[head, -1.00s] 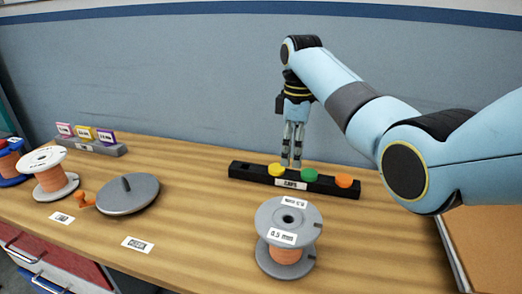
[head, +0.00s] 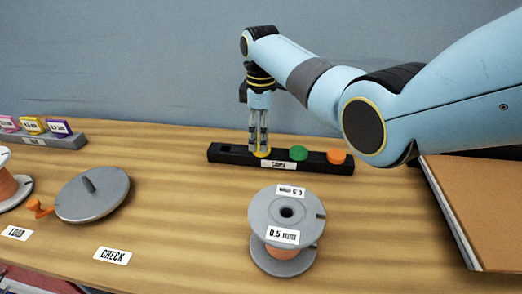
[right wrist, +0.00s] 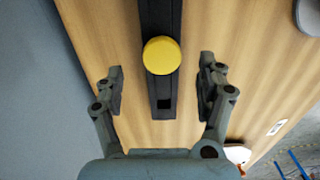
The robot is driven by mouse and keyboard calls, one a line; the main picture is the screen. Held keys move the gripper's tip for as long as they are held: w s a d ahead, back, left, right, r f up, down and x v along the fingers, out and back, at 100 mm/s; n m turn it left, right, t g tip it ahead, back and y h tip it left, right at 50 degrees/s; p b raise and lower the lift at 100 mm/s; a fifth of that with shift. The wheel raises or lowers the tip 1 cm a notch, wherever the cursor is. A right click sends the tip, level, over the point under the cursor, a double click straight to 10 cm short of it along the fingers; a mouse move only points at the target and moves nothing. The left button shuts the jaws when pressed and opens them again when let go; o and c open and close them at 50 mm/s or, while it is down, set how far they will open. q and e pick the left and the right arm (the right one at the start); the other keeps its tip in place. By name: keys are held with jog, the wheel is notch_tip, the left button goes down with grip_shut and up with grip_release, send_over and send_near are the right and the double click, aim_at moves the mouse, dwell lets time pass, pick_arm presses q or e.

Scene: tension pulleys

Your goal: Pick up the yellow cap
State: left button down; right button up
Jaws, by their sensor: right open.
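The yellow cap (head: 262,153) sits in the black rack labelled CAPS (head: 228,153), left of a green cap (head: 299,153) and an orange cap (head: 337,156). My right gripper (head: 259,150) points down over the rack at the yellow cap and partly covers it in the head view. In the right wrist view the yellow cap (right wrist: 162,55) lies between the lines of the two open fingers (right wrist: 161,90), a little ahead of them. The fingers are apart, one on each side of the rack, and hold nothing. My left gripper is not in view.
A grey spool labelled 0.5 mm (head: 286,215) stands in front of the rack. A grey holder with coloured tags (head: 40,141) is at back left. A brown board (head: 485,205) is at right.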

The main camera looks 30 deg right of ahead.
notch_tip(320, 180, down, 4)
jog(key=shift+s+r, duration=0.1)
jog(key=shift+r, duration=0.1)
jog(key=shift+c, duration=0.4)
jog(key=c, duration=0.9)
jog(key=shift+r, duration=0.1)
jog(key=shift+c, duration=0.2)
jog(key=shift+r, duration=0.4)
jog(key=r, duration=0.3)
jog(key=shift+s+r+p, duration=0.2)
jog(key=shift+r+p, duration=0.05)
jog(key=shift+p, duration=0.1)
jog(key=s+r+p, duration=0.1)
jog(key=s+r, duration=0.2)
jog(key=s, duration=0.2)
jog(key=s+a+r+p, duration=0.1)
jog(key=s+r, duration=0.2)
jog(key=s, duration=0.3)
jog(key=shift+s+r, duration=0.15)
jog(key=shift+r, duration=0.15)
